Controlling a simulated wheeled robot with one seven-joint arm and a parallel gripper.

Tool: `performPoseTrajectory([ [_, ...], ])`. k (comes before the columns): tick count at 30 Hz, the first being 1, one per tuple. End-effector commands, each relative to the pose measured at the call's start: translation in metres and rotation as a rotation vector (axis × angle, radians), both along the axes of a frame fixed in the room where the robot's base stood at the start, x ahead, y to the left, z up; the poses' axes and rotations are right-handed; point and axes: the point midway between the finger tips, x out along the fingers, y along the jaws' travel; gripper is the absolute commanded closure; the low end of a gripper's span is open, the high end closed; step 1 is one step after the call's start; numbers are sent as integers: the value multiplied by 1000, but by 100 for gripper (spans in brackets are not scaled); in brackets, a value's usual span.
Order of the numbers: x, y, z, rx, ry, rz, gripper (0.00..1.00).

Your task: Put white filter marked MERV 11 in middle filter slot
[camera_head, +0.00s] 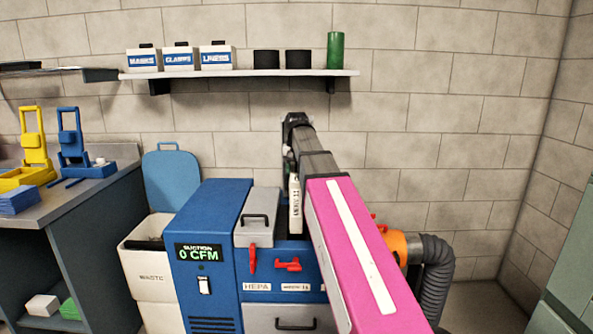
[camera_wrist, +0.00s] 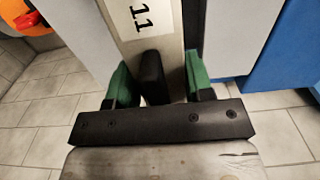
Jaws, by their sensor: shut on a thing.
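My gripper (camera_wrist: 152,82) is shut on the dark handle (camera_wrist: 152,72) of the filter, with a green finger pad on each side. The filter (camera_wrist: 142,25) is pale, and its white label shows "11" in the wrist view. In the head view the filter (camera_head: 295,205) stands upright below my gripper, over the top of the blue suction machine (camera_head: 210,225). Its label is small and partly legible. My arm hides part of the machine's slots, and I cannot tell whether the filter's lower edge is inside the middle slot.
A grey handled block (camera_head: 256,225) sits beside the filter above the HEPA label (camera_head: 257,287). Red latches (camera_head: 288,265) are on the machine's front. An orange fitting with a grey hose (camera_head: 436,275) is at the right. A waste bin (camera_head: 150,255) stands left.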

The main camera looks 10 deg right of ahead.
Motion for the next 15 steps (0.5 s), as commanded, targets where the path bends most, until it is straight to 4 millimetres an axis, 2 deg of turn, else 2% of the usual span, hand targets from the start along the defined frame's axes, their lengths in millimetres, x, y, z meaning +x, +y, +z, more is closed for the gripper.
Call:
performPoseTrajectory([
  [15,0,0,-7,0,2,0,100],
])
